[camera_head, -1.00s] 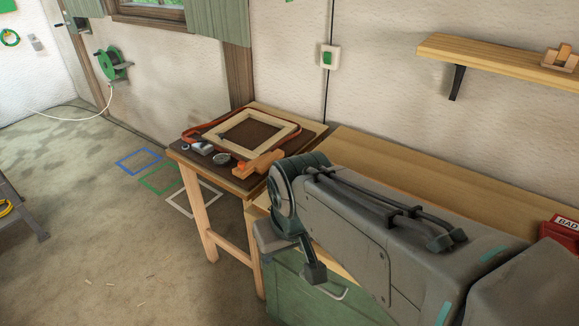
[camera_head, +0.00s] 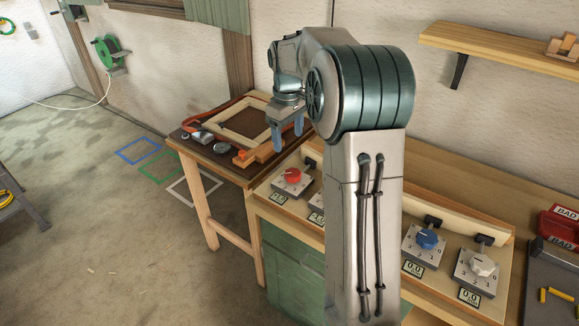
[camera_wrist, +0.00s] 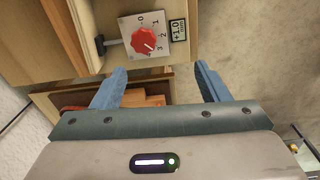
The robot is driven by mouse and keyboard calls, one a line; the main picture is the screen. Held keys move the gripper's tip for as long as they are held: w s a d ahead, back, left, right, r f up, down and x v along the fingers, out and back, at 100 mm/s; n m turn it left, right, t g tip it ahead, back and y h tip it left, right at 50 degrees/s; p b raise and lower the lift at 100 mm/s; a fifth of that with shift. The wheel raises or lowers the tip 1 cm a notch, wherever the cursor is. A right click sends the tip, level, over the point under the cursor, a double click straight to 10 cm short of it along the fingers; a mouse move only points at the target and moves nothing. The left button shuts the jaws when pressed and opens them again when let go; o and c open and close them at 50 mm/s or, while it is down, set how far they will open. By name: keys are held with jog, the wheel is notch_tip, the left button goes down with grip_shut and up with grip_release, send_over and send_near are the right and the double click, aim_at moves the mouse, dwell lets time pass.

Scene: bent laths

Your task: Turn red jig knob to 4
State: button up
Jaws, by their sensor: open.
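The red jig knob (camera_head: 293,175) sits on a pale numbered dial plate at the left end of the workbench. It also shows in the wrist view (camera_wrist: 144,41), ahead of the fingers and a little left of their middle. Its white pointer mark appears to aim near the 3. A small display (camera_wrist: 178,30) beside the dial seems to read +1.0. My gripper (camera_head: 288,138) is open and empty, its blue fingers above and behind the knob in the head view. The fingers (camera_wrist: 160,69) are clear of the knob.
Blue (camera_head: 427,239) and white (camera_head: 482,264) knobs stand further right on the bench. My arm hides the middle of the bench. A side table with a wooden frame (camera_head: 222,115) and an orange-handled tool adjoins at left. A red bin (camera_head: 562,226) stands far right.

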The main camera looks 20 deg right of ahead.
aim_at(293, 172)
jog(key=shift+n, duration=0.4)
jog(key=w+d+f, duration=0.1)
jog(key=f, duration=0.4)
jog(key=w+d+f+p, duration=0.1)
jog(key=f, duration=0.5)
jog(key=w+f+p, duration=0.1)
jog(key=f, duration=0.4)
jog(key=shift+w+d+f, duration=0.2)
jog(key=shift+w+d, duration=0.1)
jog(key=shift+d, duration=0.1)
jog(key=c, duration=1)
jog(key=shift+m+b, duration=0.3)
jog(key=shift+m, duration=0.1)
jog(key=m+b, duration=0.1)
jog(key=m, duration=0.2)
jog(key=shift+m+b, duration=0.3)
jog(key=shift+b, duration=0.1)
jog(key=shift+m+b, duration=0.65)
jog(key=shift+m, duration=1.65)
jog(key=shift+r, duration=0.1)
